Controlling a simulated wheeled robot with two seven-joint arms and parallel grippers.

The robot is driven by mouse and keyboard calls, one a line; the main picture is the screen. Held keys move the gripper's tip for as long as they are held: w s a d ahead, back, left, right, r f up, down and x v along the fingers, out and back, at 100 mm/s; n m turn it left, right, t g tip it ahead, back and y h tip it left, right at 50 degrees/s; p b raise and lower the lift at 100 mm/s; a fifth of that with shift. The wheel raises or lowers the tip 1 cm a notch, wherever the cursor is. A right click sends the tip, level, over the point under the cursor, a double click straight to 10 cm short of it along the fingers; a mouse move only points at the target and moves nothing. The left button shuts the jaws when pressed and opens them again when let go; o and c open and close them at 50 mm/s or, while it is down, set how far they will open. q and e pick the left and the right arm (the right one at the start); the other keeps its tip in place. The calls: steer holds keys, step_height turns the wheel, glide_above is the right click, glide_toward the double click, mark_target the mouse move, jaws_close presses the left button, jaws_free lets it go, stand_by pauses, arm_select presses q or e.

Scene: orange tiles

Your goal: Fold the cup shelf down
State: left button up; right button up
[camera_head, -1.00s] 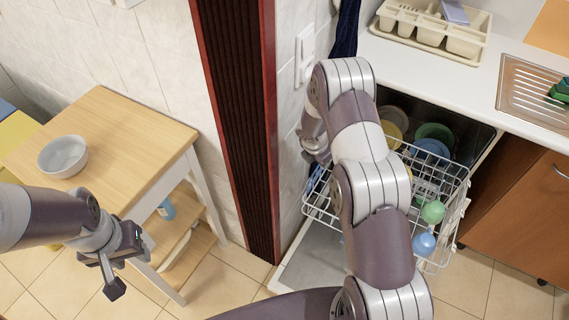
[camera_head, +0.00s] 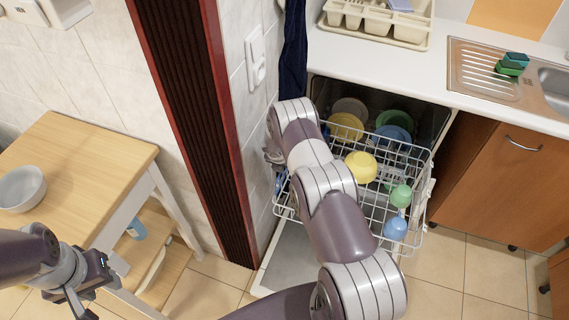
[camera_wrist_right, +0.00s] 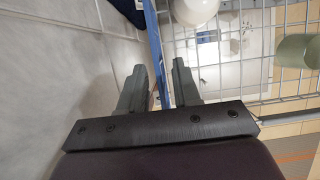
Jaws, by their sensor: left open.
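The dishwasher's upper rack (camera_head: 410,215) is pulled out. A narrow blue strip, which looks like the cup shelf (camera_wrist_right: 153,45) standing up nearly edge-on, runs along the rack's left side in the right wrist view. A bit of blue also shows beside my right arm in the head view. My right gripper (camera_wrist_right: 160,88) is open, its fingers apart on either side of the strip's line; I cannot tell whether they touch it. My right arm hides much of the rack's left side in the head view. My left gripper (camera_head: 88,302) is open and empty, near the wooden table.
Yellow (camera_head: 361,167), green (camera_head: 401,195) and blue (camera_head: 395,229) cups sit in the rack. Plates (camera_head: 393,122) stand farther inside. A wall with a dark folding door (camera_head: 185,100) is left of the rack. A wooden table (camera_head: 85,165) holds a bowl (camera_head: 21,188).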

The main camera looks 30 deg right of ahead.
steer(key=shift+c, duration=0.3)
jaws_close()
stand_by(1.2)
